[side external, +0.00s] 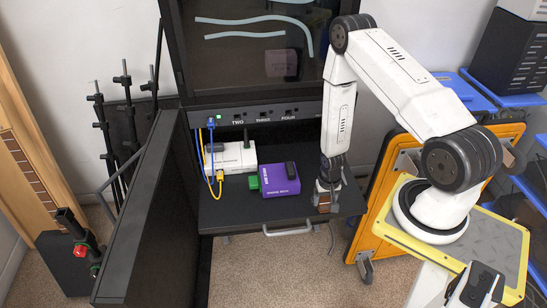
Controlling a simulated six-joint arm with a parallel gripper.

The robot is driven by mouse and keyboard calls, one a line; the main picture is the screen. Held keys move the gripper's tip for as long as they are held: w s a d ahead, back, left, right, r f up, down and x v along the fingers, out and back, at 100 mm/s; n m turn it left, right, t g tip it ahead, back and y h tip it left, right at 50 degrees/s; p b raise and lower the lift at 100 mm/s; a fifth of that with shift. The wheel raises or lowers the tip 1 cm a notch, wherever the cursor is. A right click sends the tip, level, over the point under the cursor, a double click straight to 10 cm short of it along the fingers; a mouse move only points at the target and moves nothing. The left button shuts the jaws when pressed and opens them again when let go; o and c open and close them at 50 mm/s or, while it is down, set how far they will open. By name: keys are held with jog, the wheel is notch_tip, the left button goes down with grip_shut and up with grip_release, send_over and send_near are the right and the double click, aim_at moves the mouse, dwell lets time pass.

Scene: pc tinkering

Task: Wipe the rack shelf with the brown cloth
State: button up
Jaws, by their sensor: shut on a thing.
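The dark rack shelf (237,208) is pulled out at the front of the black rack, with a metal handle below its front edge. My gripper (325,205) points down at the right end of the shelf, right of a purple box. It is shut on the brown cloth (323,198), of which only a small brown patch shows between the fingers. The cloth is low at the shelf's surface, near the front right corner. I cannot tell whether it presses on the shelf.
On the shelf stand a purple box (280,179), a small green piece (253,182) and a white router (233,157) with blue and yellow cables (213,165). A panel with labelled ports (262,117) spans above. The open rack door (140,215) stands at left. Bare shelf lies in front of the boxes.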

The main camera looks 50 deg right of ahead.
jog(key=shift+s+a+f, duration=0.15)
jog(key=shift+s+a, duration=0.7)
jog(key=shift+s, duration=0.05)
jog(key=shift+w+d, duration=0.1)
jog(key=shift+w+d, duration=0.8)
jog(key=shift+s+a, duration=0.1)
jog(key=shift+a, duration=0.05)
jog(key=shift+s+a+f, duration=0.1)
jog(key=shift+s+a, duration=0.7)
jog(key=shift+s, duration=0.05)
jog(key=shift+w+d, duration=0.1)
jog(key=shift+w+d, duration=0.85)
jog(key=shift+s+a, duration=0.1)
jog(key=shift+a, duration=0.05)
